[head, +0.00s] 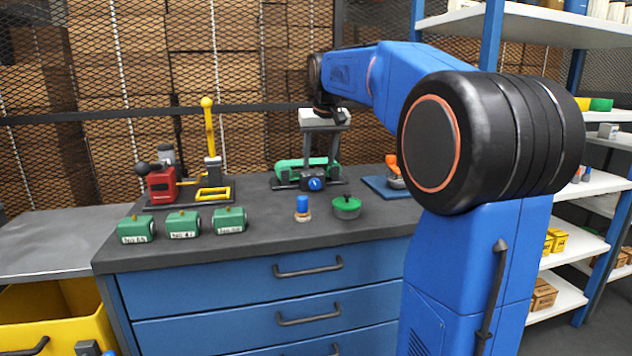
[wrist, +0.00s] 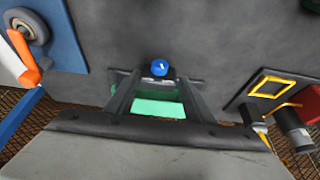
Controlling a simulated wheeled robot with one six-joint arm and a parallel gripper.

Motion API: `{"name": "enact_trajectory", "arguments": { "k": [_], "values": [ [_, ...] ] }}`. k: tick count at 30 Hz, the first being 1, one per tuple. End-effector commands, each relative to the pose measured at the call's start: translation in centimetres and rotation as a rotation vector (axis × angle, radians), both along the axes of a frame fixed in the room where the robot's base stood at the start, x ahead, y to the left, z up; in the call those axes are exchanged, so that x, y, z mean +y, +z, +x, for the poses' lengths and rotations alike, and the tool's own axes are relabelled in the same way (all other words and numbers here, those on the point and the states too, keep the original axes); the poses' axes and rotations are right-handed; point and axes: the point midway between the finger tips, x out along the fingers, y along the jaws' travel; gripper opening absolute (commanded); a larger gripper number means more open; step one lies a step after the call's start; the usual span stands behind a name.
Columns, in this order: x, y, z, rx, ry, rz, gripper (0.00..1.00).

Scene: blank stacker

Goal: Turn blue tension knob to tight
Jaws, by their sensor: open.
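The blue tension knob (head: 315,184) sits in a black housing at the front of a green machine (head: 289,170) on the workbench. It has a small white mark, too small to read a setting from. In the wrist view the knob (wrist: 159,67) is just beyond the fingertips, roughly centred between them. My gripper (head: 321,163) points down over the machine, behind the knob in the head view. Its two fingers (wrist: 159,79) are spread apart with nothing held, and the green body shows between them. I cannot tell the exact gap between the fingertips and the knob.
Three green blocks (head: 182,224), a blue-capped bottle (head: 302,208) and a green-lidded pot (head: 346,207) stand along the front. A red machine with a yellow lever (head: 208,130) is left. An orange-handled tool (head: 394,171) on a blue base is right.

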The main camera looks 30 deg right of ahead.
Motion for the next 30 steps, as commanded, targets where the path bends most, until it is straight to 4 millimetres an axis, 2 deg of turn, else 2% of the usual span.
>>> {"name": "enact_trajectory", "arguments": {
  "k": [9, 15, 21, 29, 30],
  "values": [
    [-0.5, -5.2, 2.0, 0.003, 0.0, 0.001, 0.48],
    [-0.8, -7.4, 2.9, 0.001, 0.0, 0.0, 0.48],
    [-0.9, -8.2, 3.3, 0.0, 0.0, 0.0, 0.48],
    [-0.9, -8.3, 3.3, 0.0, 0.0, 0.0, 0.48],
    [-0.9, -8.3, 3.3, 0.0, 0.0, 0.0, 0.39]
  ]
}}
